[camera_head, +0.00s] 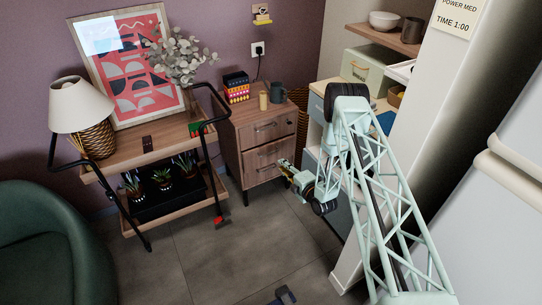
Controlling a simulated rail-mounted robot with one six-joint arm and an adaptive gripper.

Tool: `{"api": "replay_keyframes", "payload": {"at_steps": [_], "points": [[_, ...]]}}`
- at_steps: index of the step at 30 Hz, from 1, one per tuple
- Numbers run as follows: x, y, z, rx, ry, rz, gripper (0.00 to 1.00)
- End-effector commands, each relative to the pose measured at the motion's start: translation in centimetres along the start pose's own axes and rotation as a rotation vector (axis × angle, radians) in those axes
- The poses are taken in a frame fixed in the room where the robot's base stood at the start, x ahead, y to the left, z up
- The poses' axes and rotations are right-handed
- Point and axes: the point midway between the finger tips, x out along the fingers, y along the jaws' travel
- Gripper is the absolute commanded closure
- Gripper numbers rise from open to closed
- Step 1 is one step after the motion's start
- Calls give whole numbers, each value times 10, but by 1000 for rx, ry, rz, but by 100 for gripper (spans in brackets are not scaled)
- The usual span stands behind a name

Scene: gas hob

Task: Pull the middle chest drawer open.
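The wooden chest (232,150) stands against the back wall, right of the trolley. Its drawer fronts are stacked, each with a dark bar handle. The middle drawer (262,157) looks flush with the fronts around it. My gripper (284,165) is at the right side of the chest front, near the height of the middle and lower drawers. It overlaps the chest's right edge in the picture. Its fingers are too small to tell whether they are open or touch a handle. My pale green lattice arm reaches down to it from the right.
A dark mug (278,92), a tan cup (263,101) and a stack of colourful boxes (237,89) stand on the chest. A trolley (160,150) with plants and a lamp (82,105) is at left. A green armchair (45,240) is front left.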

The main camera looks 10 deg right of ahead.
Motion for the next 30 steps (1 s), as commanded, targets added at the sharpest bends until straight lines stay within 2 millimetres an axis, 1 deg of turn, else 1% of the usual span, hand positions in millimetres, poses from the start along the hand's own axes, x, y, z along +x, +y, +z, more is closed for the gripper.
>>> {"api": "replay_keyframes", "payload": {"at_steps": [8, 14, 20, 30], "points": [[1, 0, 0, 0, 0, -1, 82], [8, 0, 0, 0, 0, -1, 82], [25, 0, -1, -1, 1, 1, 82], [68, -1, -1, -1, 1, 1, 82]]}}
